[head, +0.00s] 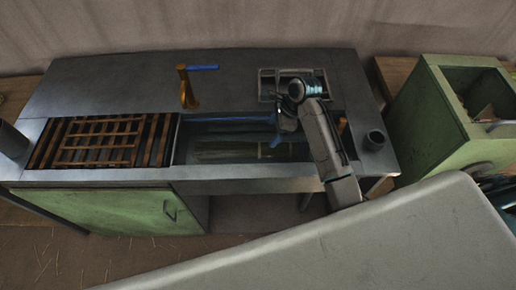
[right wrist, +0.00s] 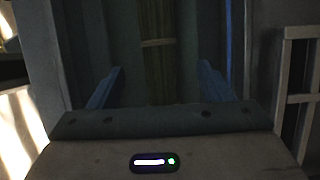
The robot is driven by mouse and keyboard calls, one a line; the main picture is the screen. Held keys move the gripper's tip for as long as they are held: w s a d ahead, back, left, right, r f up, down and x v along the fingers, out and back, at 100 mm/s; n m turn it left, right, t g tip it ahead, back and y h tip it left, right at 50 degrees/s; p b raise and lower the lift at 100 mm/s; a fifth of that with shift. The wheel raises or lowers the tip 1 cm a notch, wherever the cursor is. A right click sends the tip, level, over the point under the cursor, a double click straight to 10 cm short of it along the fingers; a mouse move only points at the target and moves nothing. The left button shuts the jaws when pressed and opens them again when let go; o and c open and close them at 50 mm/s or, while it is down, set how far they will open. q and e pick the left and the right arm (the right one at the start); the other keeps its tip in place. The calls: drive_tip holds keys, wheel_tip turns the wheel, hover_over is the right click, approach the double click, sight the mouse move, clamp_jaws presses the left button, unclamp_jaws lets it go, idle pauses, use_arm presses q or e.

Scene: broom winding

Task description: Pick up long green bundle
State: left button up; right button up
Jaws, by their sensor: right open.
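The long green bundle (head: 235,152) lies lengthwise in the sunken trough of the metal bench, dim and partly shadowed. My right gripper (head: 279,135) is over the right part of the trough, near the bundle's right portion. In the right wrist view the gripper (right wrist: 160,66) is open, with a blue finger on each side. The bundle (right wrist: 158,75) runs between the fingers in that picture, with a pale tie band (right wrist: 157,43) around it. I see no contact; the exact height gap cannot be told. My left gripper is out of view.
The metal bench (head: 110,85) has a wooden slatted grate (head: 100,142) left of the trough. A green bin (head: 440,125) stands beyond. The trough walls enclose the bundle.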

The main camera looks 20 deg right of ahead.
sight(262, 147)
drive_tip(key=shift+s+a+f, duration=0.15)
drive_tip(key=shift+s+f, duration=0.05)
drive_tip(key=shift+s, duration=0.05)
drive_tip(key=x, duration=0.4)
drive_tip(key=shift+p, duration=0.3)
drive_tip(key=shift+p+x, duration=0.45)
drive_tip(key=shift+x, duration=2.25)
drive_tip(key=shift+w+f, duration=0.15)
drive_tip(key=shift+f, duration=0.3)
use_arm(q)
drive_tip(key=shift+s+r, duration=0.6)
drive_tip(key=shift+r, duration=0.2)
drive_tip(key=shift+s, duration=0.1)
use_arm(e)
drive_tip(key=c, duration=1.1)
